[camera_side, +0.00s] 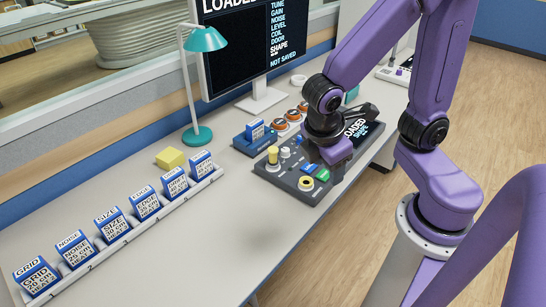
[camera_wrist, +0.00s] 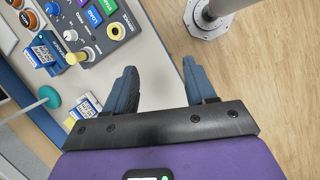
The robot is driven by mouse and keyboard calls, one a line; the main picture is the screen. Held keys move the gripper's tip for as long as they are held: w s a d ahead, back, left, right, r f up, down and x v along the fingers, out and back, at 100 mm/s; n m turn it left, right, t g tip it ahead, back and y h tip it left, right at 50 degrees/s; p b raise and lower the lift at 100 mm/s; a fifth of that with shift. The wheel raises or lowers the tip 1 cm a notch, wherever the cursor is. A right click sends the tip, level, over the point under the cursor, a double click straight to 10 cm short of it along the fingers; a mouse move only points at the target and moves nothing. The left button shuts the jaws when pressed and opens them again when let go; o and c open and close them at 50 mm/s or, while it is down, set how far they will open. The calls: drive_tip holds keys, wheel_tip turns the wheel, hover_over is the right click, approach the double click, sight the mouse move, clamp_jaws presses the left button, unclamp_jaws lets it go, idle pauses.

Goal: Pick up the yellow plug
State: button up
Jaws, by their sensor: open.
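The yellow plug (camera_side: 272,155) stands upright at the left end of the dark control panel (camera_side: 292,184) in the side view. In the wrist view it shows at the panel's lower edge (camera_wrist: 75,57). In the side view my wrist is over the panel's right part and the fingertips are hard to make out.
A tray of blue-and-white cartridges (camera_side: 130,235) runs along the table's left. A yellow block (camera_side: 170,158), a teal lamp (camera_side: 203,40) and a monitor (camera_side: 262,95) stand behind. Another cartridge (camera_side: 255,130) sits in a blue holder behind the panel. The front table surface is clear.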

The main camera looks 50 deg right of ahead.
drive_tip(key=w+a+f+n+t+h, duration=0.1)
drive_tip(key=w+f+n+h, duration=0.1)
drive_tip(key=w+f+h, duration=0.4)
drive_tip(key=w+a+f+n+t+h, duration=0.1)
drive_tip(key=w+a+f+n+h, duration=0.15)
drive_tip(key=w, duration=0.55)
drive_tip(key=n+t+h, duration=0.4)
approach(272, 158)
drive_tip(key=x, duration=0.6)
drive_tip(key=shift+d+r, duration=0.1)
drive_tip(key=shift+x, duration=2.5)
drive_tip(key=c, duration=1)
